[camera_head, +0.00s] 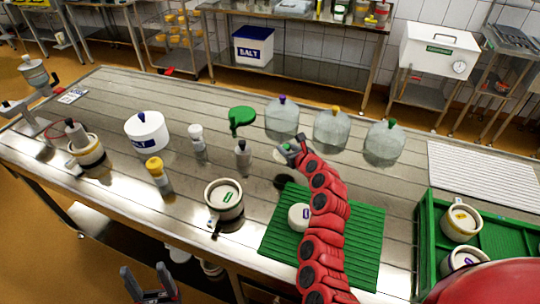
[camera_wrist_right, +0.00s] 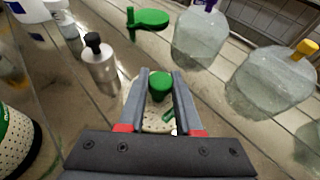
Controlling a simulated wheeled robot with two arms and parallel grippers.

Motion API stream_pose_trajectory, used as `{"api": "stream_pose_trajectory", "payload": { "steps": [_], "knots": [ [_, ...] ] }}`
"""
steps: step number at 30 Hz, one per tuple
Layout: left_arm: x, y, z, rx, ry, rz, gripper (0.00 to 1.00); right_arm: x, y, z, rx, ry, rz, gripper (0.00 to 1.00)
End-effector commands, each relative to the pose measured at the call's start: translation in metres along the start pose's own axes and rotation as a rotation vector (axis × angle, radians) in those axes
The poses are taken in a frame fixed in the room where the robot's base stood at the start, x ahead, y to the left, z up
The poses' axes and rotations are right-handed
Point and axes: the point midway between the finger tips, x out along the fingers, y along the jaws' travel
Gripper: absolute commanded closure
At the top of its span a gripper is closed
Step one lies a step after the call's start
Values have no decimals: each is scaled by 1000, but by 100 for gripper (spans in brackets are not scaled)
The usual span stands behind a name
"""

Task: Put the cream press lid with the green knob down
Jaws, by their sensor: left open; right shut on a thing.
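The cream press lid (camera_wrist_right: 137,104) with its green knob (camera_wrist_right: 160,84) shows between my right fingers in the right wrist view. My right gripper (camera_wrist_right: 160,82) is shut on the green knob. In the head view this gripper (camera_head: 288,149) is over the middle of the steel table, and the lid is mostly hidden by it. A dark shadow lies on the table just below, apart from the gripper, so the lid looks held above the surface. My left gripper (camera_head: 150,283) is open and empty at the bottom, in front of the table edge.
A mould with a green label (camera_head: 224,207) stands left of the green mat (camera_head: 360,225), which bears a small white round piece (camera_head: 298,216). A steel bottle (camera_head: 243,160), a green stand (camera_head: 241,116) and a glass dome (camera_head: 282,122) are close by. A green tray (camera_head: 428,235) is at right.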

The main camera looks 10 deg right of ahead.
Motion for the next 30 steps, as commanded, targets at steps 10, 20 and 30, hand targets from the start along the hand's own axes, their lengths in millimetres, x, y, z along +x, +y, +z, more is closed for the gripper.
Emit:
{"api": "stream_pose_trajectory", "payload": {
  "steps": [10, 20, 30],
  "knots": [
    [6, 0, -1, 0, 0, 0, 38, 18, 0, -45, 1, 4, 1, 100],
    [5, 0, -1, 0, 0, 0, 38, 26, 1, -63, 0, -1, 0, 100],
    [4, 0, -1, 0, 0, 0, 38, 27, 1, -65, 0, -1, 0, 47]
  ]
}}
